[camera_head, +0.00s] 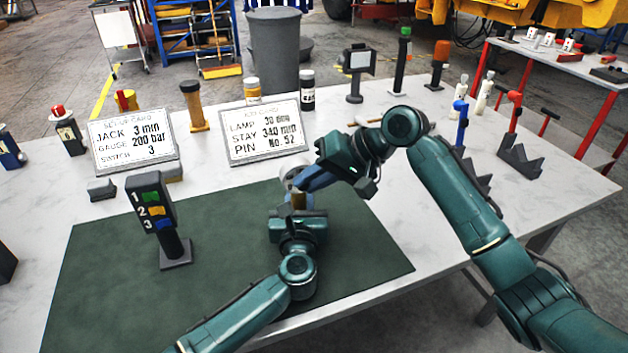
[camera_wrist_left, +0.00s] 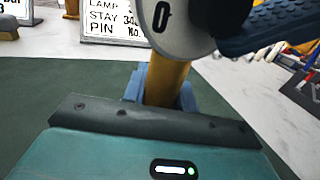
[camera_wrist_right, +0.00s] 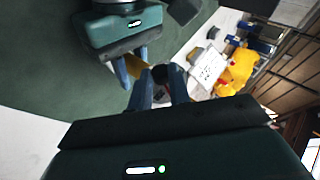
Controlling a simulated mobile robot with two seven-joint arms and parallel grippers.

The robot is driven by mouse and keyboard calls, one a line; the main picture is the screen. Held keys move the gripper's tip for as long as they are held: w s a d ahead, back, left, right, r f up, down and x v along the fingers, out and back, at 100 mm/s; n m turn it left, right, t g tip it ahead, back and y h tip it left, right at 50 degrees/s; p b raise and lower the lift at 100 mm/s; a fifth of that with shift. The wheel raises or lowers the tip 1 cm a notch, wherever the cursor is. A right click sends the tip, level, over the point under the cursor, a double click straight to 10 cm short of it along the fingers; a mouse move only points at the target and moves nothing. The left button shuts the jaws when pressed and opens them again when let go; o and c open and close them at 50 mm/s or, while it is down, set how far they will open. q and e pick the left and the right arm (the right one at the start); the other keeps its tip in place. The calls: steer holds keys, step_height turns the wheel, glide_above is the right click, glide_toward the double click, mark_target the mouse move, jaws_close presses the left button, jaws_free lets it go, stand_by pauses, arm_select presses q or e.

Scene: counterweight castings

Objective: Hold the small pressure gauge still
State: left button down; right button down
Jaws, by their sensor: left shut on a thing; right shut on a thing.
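The small pressure gauge (camera_head: 291,177) is upright over the green mat, with a pale round dial on a brass-coloured stem. Its dial rim with a "0" (camera_wrist_left: 180,38) and its stem (camera_wrist_left: 166,80) show in the left wrist view. My left gripper (camera_head: 299,203) is shut around the stem from the near side. My right gripper (camera_head: 308,180) comes in from the right and is shut on a black knob (camera_wrist_left: 221,14) at the gauge's dial. The knob also shows between the blue fingers in the right wrist view (camera_wrist_right: 170,75). My right gripper hides part of the dial.
A switch post (camera_head: 152,205) with buttons 1, 2 and 3 stands left on the green mat (camera_head: 110,270). Two cards, the set-up card (camera_head: 133,140) and the lamp card (camera_head: 264,132), stand behind. Bottles and posts line the back. The mat's right part is clear.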

steer(key=h, duration=0.3)
steer(key=n+h, duration=0.1)
steer(key=shift+s+a+r+t, duration=0.15)
steer(key=shift+a+r+t, duration=0.1)
steer(key=shift+a+t, duration=0.15)
steer(key=shift+h, duration=0.4)
steer(key=c, duration=1.3)
jaws_free()
steer(key=v, duration=1.2)
